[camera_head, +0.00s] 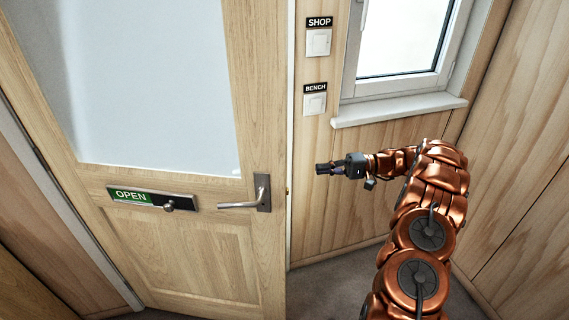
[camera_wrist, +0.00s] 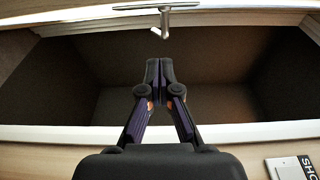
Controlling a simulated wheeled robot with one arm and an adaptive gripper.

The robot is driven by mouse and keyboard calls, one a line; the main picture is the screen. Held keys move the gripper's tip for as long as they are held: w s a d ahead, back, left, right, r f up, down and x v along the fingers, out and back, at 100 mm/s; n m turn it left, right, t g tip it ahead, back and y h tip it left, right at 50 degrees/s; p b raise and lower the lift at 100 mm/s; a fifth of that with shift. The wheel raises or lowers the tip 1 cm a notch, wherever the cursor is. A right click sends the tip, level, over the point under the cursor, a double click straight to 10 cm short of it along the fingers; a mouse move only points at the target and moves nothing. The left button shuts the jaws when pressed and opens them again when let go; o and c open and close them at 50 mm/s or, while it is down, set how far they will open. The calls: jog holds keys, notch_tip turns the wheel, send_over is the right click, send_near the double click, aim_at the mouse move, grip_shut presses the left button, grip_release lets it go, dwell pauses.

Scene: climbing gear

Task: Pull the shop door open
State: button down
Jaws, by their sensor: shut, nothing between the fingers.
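The pale wooden shop door (camera_head: 255,120), with a frosted pane, stands ajar, swung towards me from its left side. Its silver lever handle (camera_head: 262,192) is at the right edge. My gripper (camera_head: 318,168) is to the right of the door edge, at about handle height, pointing left and apart from the door. In the wrist view, my gripper (camera_wrist: 160,62) is shut and empty. Beyond its fingertips a metal handle (camera_wrist: 157,8) shows at the top, and a dark gap (camera_wrist: 230,70) lies between the door side and the pale frame (camera_wrist: 260,130).
An OPEN sign (camera_head: 150,198) with a knob is on the door. Switches marked SHOP (camera_head: 318,42) and BENCH (camera_head: 315,104) are on the wall right of the frame. A window (camera_head: 405,40) with a sill (camera_head: 400,112) is above my arm. Wooden walls stand close on the right.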

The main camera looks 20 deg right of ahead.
jog(key=s+b+x, duration=0.2)
jog(key=x, duration=0.9)
jog(key=shift+s+a+r, duration=0.2)
jog(key=shift+s+a, duration=0.05)
jog(key=shift+s, duration=0.25)
dwell(1.1)
jog(key=shift+b, duration=0.3)
